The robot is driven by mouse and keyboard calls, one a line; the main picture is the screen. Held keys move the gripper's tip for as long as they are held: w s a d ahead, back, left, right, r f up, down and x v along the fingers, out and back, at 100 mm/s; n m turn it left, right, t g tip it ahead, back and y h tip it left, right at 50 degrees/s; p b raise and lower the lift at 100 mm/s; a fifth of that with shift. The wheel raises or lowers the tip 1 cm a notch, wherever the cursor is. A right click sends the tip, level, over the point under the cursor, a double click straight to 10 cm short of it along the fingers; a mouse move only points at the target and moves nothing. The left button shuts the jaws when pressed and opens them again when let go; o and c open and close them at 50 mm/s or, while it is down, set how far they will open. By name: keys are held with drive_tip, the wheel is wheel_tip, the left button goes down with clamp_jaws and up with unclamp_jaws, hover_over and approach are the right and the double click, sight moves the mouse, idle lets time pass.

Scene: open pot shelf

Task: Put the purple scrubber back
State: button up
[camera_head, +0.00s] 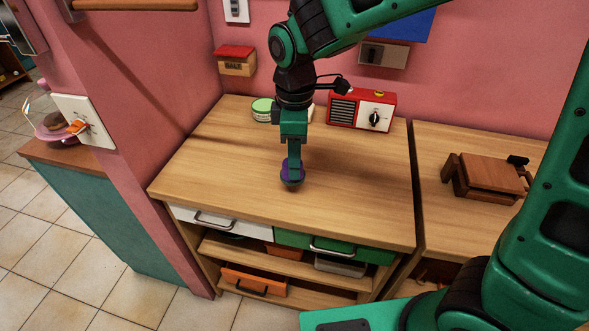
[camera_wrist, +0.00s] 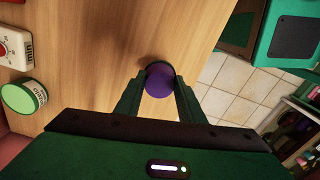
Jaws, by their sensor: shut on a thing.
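The purple scrubber (camera_head: 292,171) is at the end of my gripper (camera_head: 292,168), low over the front middle of the wooden worktop. In the wrist view the scrubber (camera_wrist: 160,80) sits between the two fingertips of my gripper (camera_wrist: 158,88), which are shut on it. A dark shape shows beyond its far end there. I cannot tell whether the scrubber touches the worktop. Below the worktop (camera_head: 215,160) are a white drawer (camera_head: 215,219) and a green drawer (camera_head: 325,249), both with metal handles.
A red and white radio (camera_head: 362,109) and a green-lidded tin (camera_head: 263,108) stand at the back of the worktop. Open shelves below hold an orange bin (camera_head: 253,280) and a grey container (camera_head: 340,266). A brown wooden object (camera_head: 487,177) lies on the right counter. The worktop's left side is clear.

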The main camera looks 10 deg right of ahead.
drive_tip(key=shift+w+d+f, duration=0.2)
drive_tip(key=shift+w+f, duration=0.05)
drive_tip(key=shift+f, duration=2)
drive_tip(key=o, duration=1.3)
drive_tip(key=shift+c, duration=0.2)
wheel_tip(320, 180, up, 12)
drive_tip(key=shift+r, duration=0.1)
drive_tip(key=shift+d, duration=0.1)
